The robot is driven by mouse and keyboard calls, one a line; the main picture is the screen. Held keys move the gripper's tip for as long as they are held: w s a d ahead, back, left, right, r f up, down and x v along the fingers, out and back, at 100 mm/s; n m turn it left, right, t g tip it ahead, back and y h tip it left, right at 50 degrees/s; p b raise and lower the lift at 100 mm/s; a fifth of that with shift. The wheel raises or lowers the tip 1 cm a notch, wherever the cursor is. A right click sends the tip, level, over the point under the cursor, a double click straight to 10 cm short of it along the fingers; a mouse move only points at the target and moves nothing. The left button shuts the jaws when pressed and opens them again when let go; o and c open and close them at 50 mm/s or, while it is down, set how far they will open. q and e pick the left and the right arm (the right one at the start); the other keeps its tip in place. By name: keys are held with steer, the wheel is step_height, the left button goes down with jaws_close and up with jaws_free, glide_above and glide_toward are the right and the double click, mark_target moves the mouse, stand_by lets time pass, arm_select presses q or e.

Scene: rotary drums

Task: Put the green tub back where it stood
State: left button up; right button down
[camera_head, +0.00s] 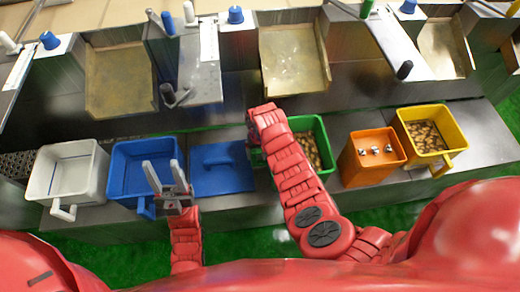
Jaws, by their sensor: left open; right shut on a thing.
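The green tub (325,150) stands at the middle of the grey ledge, with brown pieces inside. My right arm crosses in front of it and hides its left part and its front. My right gripper (252,138) is mostly hidden under its wrist, at the tub's left rear side. It is shut and appears to hold the tub there, but the exact grip is hidden. My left gripper (164,174) is open and empty, fingers pointing up in the picture, in front of the blue tub (128,158).
A blue lid-like piece (208,182) with a handle lies left of the green tub. A white tub (50,180) is far left. An orange tub (360,172) with small metal parts and a yellow tub (455,125) stand right. Chutes (295,60) line the back.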

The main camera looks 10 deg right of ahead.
steer(key=shift+f, duration=0.25)
jaws_free()
step_height(320, 180, up, 12)
stand_by(0.7)
steer(key=shift+s, duration=0.1)
stand_by(0.4)
